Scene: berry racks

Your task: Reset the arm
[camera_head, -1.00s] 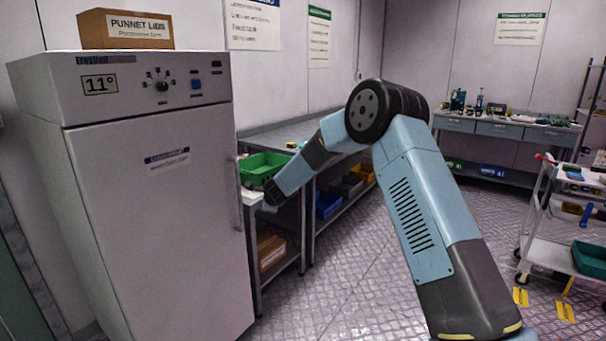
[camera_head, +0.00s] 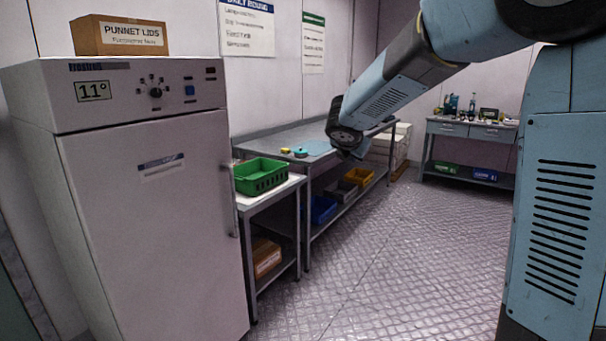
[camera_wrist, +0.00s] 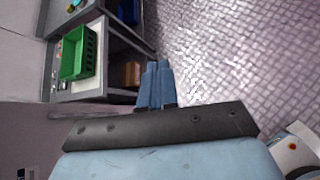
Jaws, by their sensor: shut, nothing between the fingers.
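My gripper (camera_wrist: 155,84) shows in the wrist view with its two blue fingers side by side and touching. It is shut and holds nothing. The fingers point over the floor, beside the small side table with the green crate. In the head view my arm rises on the right, bends at the top and reaches left and down. Its forearm ends in front of the long bench, and the gripper itself cannot be made out there.
A white fridge (camera_head: 155,220) stands at the left with a cardboard box (camera_head: 120,36) on top. Beside it a green crate (camera_head: 262,178) sits on a small table. A long metal bench (camera_head: 290,142) runs behind. The patterned floor (camera_head: 400,240) is clear.

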